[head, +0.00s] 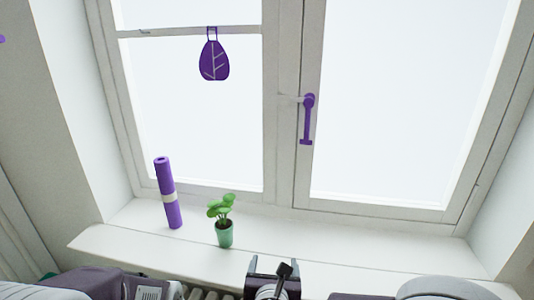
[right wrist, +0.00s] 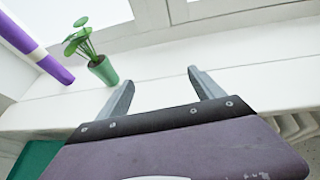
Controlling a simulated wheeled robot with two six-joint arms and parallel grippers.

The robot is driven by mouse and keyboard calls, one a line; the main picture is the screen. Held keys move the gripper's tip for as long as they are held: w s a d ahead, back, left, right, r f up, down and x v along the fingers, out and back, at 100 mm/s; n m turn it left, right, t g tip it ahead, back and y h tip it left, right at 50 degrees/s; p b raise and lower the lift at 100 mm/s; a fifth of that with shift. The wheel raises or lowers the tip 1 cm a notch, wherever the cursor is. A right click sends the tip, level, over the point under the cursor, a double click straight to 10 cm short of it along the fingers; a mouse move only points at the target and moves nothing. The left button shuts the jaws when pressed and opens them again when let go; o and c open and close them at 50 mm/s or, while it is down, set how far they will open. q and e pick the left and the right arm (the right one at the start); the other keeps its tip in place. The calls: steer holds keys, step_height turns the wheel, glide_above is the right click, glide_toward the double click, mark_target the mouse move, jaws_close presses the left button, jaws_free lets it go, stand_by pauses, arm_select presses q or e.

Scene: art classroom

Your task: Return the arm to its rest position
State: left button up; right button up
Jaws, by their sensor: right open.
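My right gripper (head: 274,263) is at the bottom middle of the head view, in front of the white window sill. Its two fingers are apart with nothing between them. In the right wrist view the open fingers (right wrist: 161,78) point toward the sill, to the right of the potted plant and apart from it. My left gripper does not show in either view.
A green potted plant (head: 224,234) and a purple roll with a pale band (head: 163,175) stand on the sill (head: 360,258). A purple leaf ornament (head: 214,60) hangs on the window, which has a purple handle (head: 307,120). The sill's right part is clear.

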steer(key=d+m+g+h, duration=0.1)
steer(key=d+m, duration=0.1)
steer(key=d, duration=0.2)
steer(key=d+f+m+g+h, duration=0.1)
steer(key=d+m+h, duration=0.1)
steer(key=d, duration=0.3)
steer(key=d+m+h, duration=0.2)
steer(key=d, duration=0.3)
steer(key=shift+s+f+g, duration=0.15)
steer(key=shift+f+g, duration=0.2)
steer(key=shift+g, duration=0.05)
steer(key=d+m, duration=0.1)
steer(key=d, duration=0.1)
steer(key=s+d+f+m+g, duration=0.1)
steer(key=s+d+f+m+g+h, duration=0.1)
steer(key=d, duration=0.1)
steer(key=shift+d+m, duration=0.3)
steer(key=s+d+f+m+g, duration=0.6)
steer(key=s+d+m+g, duration=0.1)
steer(key=s+m, duration=0.35)
steer(key=a+f+m+y, duration=0.3)
steer(key=a+m+y, duration=0.4)
steer(key=m, duration=0.8)
steer(key=s+a, duration=0.1)
steer(key=a, duration=0.2)
steer(key=shift+a+f, duration=0.2)
steer(key=shift+f, duration=0.1)
